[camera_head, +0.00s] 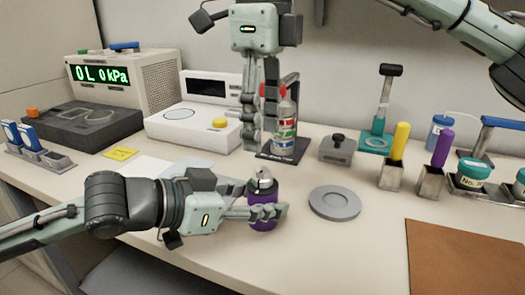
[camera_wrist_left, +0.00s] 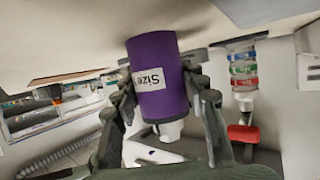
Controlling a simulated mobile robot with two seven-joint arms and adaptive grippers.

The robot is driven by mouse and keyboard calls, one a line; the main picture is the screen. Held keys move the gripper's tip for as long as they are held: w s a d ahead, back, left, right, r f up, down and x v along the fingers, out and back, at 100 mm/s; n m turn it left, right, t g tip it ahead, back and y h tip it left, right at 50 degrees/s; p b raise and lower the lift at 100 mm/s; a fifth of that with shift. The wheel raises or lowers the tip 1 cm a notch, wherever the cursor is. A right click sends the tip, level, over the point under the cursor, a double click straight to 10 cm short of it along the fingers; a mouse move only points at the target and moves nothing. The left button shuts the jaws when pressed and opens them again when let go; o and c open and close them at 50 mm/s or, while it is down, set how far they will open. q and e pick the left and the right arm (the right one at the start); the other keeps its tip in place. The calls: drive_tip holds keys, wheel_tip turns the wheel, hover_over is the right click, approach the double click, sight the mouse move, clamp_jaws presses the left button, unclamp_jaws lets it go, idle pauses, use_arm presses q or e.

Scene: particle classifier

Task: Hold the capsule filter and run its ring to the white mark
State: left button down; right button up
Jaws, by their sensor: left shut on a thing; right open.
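The capsule filter (camera_head: 263,190) is purple with a dark collar and a pale top, and stands upright at the front of the bench. My left gripper (camera_head: 268,212) is shut around its purple body from the left. In the left wrist view the purple capsule (camera_wrist_left: 160,75) appears inverted, with a "Size" label, a dark ring (camera_wrist_left: 161,117) and a white end (camera_wrist_left: 170,131), between the fingers. I cannot make out a white mark. My right gripper (camera_head: 259,140) points down, open and empty, behind the capsule and just left of a banded bottle.
The banded bottle (camera_head: 286,125) stands on a dark base. A grey round dish (camera_head: 334,203) lies right of the capsule. A white instrument (camera_head: 192,126) and a pressure display (camera_head: 104,73) stand back left. Yellow (camera_head: 400,139) and purple (camera_head: 441,149) handles stand right; a brown mat (camera_head: 455,262) lies front right.

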sight(263, 170)
use_arm(q)
drive_tip(key=shift+f, duration=0.1)
use_arm(e)
wheel_tip(263, 170, up, 6)
drive_tip(key=shift+f, duration=0.25)
use_arm(q)
drive_tip(key=c, duration=0.8)
unclamp_jaws()
drive_tip(key=shift+o, duration=0.2)
